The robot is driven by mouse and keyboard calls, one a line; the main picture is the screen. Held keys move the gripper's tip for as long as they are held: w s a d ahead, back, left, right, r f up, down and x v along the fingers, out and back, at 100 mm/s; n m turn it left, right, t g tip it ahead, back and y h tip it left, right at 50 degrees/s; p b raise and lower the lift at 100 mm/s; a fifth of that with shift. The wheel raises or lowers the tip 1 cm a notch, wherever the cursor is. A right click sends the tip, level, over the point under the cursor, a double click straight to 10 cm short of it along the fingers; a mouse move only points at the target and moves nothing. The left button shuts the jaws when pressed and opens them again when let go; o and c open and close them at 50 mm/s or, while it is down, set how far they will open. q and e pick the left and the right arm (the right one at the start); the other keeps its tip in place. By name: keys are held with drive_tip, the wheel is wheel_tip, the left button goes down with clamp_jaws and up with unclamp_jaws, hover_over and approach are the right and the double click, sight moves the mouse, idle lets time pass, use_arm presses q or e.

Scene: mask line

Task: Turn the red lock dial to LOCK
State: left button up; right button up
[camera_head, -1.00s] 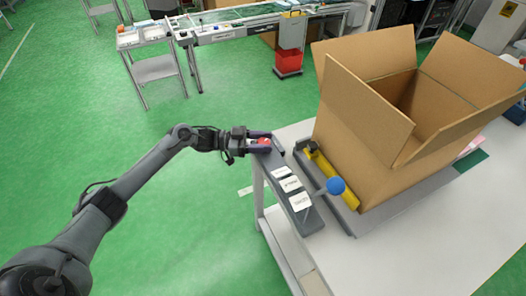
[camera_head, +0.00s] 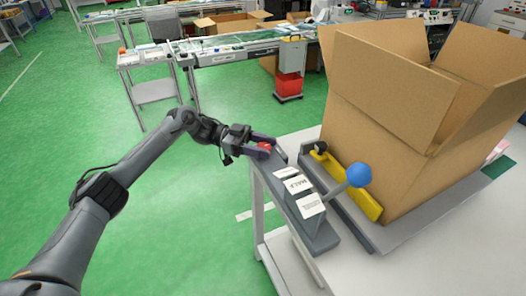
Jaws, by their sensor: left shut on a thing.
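The red lock dial (camera_head: 265,147) sits at the far end of a grey control panel (camera_head: 318,233) along the table's left edge. My left gripper (camera_head: 266,145) has its fingers on either side of the dial and is shut on it. The fingers partly hide the dial, so its pointing direction cannot be read. White labels (camera_head: 298,185) lie along the panel, too small to read surely. My right gripper is not in view.
A yellow bar (camera_head: 350,190) and a large open cardboard box (camera_head: 385,125) stand to the right. The white table (camera_head: 460,255) is clear in front. Green floor lies left.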

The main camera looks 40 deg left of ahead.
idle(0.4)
use_arm(q)
drive_tip(key=o, duration=0.9)
drive_tip(key=shift+d, duration=0.1)
drive_tip(key=shift+o, duration=0.2)
drive_tip(key=v, duration=1)
drive_tip(key=shift+a, duration=0.35)
drive_tip(key=shift+s, duration=0.15)
